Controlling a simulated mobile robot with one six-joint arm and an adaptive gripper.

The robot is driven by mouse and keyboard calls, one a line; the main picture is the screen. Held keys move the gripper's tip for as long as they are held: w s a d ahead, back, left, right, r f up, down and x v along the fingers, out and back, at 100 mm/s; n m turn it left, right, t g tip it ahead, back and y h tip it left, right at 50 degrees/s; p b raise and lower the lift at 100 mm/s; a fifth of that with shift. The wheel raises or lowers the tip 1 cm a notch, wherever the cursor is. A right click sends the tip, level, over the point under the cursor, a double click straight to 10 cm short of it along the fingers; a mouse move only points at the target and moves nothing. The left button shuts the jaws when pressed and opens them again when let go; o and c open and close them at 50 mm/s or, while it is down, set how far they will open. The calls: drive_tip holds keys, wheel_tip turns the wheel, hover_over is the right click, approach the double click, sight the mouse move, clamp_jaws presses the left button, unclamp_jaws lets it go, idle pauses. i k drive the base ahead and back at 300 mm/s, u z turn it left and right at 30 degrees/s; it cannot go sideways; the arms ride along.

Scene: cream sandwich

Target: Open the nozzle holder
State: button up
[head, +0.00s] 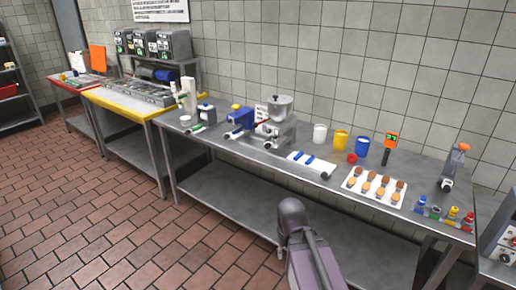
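I cannot tell for sure which thing is the nozzle holder. A steel machine with a round hopper (279,104) stands on the long steel table (228,152) and may carry it. The details at its front are too small to tell open from shut. A white tray with blue pieces (312,163) lies in front of it, with a dark-tipped end at the table edge. My arm shows at the bottom centre, in front of the table. My gripper is not in view.
A tray of small round items (375,187), a yellow cup (341,140), a blue cup (362,146) and a white cup (320,133) stand right of the machine. Several small coloured bottles line the right end. A yellow-edged counter (126,102) stands left. The brick floor (90,210) is clear.

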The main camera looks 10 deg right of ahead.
sight(275, 142)
drive_tip(key=z, duration=0.15)
drive_tip(key=i, duration=0.95)
drive_tip(key=u, duration=0.05)
